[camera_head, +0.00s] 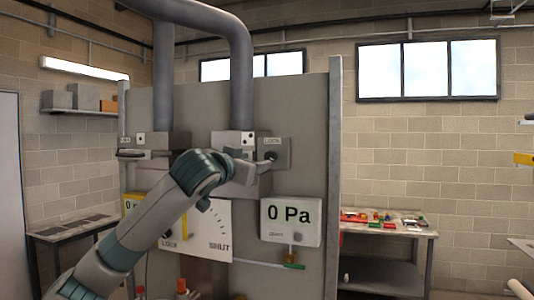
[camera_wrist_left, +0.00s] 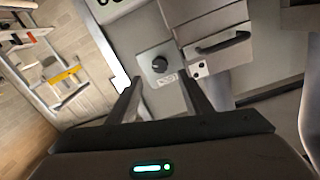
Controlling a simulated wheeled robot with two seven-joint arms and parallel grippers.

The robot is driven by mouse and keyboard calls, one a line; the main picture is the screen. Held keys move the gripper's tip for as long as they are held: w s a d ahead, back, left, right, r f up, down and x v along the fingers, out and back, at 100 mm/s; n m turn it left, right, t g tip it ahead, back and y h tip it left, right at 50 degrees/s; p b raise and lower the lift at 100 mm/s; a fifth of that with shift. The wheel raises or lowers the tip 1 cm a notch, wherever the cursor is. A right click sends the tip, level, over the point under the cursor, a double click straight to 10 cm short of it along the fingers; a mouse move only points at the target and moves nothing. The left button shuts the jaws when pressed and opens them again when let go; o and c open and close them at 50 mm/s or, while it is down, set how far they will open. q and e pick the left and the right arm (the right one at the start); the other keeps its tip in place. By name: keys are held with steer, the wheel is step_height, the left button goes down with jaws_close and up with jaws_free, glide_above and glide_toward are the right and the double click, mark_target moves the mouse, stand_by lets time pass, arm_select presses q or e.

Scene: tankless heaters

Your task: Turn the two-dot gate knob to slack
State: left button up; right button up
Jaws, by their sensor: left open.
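A dark round knob (camera_head: 271,156) sits on a small grey plate with a white label, on the right of the upright panel, beside the box marked with two dots (camera_head: 247,140). The left wrist view shows the knob (camera_wrist_left: 159,65) and its label, too small to read. My left gripper (camera_head: 264,162) is at the knob plate, at the end of my arm from the lower left. In the left wrist view its two fingers (camera_wrist_left: 160,76) are apart and point toward the knob, with nothing held. The knob's pointer direction is unclear. My right gripper is not in view.
A display reading 0 Pa (camera_head: 290,220) is below the knob, with a green-handled lever (camera_head: 293,266) under it. A white dial sheet (camera_head: 218,245) reads SHUT. The two-dot box has a dark bar handle (camera_wrist_left: 222,42). A bench (camera_head: 420,234) with small parts stands right.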

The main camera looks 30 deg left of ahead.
mark_target(268, 158)
arm_select(q)
steer(key=w+p, duration=0.1)
steer(key=w, duration=0.1)
steer(key=w+a+p, duration=0.1)
steer(key=w, duration=0.2)
steer(key=w+p, duration=0.2)
steer(key=w, duration=0.1)
steer(key=shift+w+a+r, duration=0.1)
steer(key=shift+w+a, duration=0.1)
steer(key=shift+a, duration=0.15)
steer(key=shift+w+a+p, duration=0.1)
steer(key=shift+w+p, duration=0.25)
steer(key=shift+w, duration=0.35)
steer(key=c, duration=1.1)
